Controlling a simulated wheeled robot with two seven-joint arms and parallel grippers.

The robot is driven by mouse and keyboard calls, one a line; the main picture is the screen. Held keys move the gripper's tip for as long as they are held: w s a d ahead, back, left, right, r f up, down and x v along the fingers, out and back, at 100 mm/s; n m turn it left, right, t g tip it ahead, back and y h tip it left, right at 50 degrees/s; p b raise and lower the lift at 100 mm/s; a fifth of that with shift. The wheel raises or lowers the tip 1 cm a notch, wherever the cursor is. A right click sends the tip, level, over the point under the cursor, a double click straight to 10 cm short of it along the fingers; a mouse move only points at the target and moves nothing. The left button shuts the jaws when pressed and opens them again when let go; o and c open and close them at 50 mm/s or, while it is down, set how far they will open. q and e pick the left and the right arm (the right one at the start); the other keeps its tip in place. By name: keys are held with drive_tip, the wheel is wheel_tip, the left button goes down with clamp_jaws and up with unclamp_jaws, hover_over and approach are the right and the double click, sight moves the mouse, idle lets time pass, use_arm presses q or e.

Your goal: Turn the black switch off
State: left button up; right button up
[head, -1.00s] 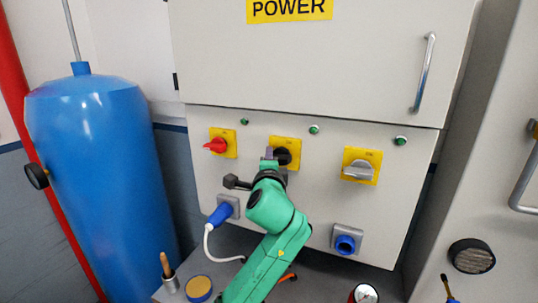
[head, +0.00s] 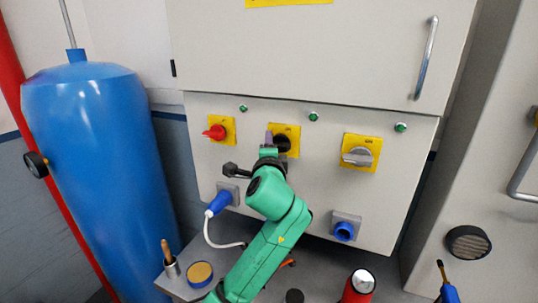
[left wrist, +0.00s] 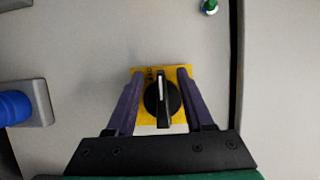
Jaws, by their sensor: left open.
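The black switch (head: 282,142) is a round knob on a yellow plate, in the middle of a row of switches on the grey cabinet. In the left wrist view the black switch (left wrist: 161,98) has a white line pointing to the top of the picture. My left gripper (left wrist: 160,77) is open, with one purple finger on each side of the knob, over the plate. I cannot tell whether the fingers touch it. In the head view my left gripper (head: 270,144) partly covers the plate's left side. My right gripper is not in view.
A red switch (head: 215,132) is on the left and a grey switch (head: 358,156) on the right. Below are a blue plug (head: 219,203) with a white cable and a blue socket (head: 344,231). A blue tank (head: 95,170) stands at the left.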

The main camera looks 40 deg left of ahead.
use_arm(q)
drive_tip(key=b+v, duration=0.6)
drive_tip(key=v, duration=0.8)
drive_tip(key=shift+s, duration=0.15)
drive_tip(key=shift+d, duration=0.1)
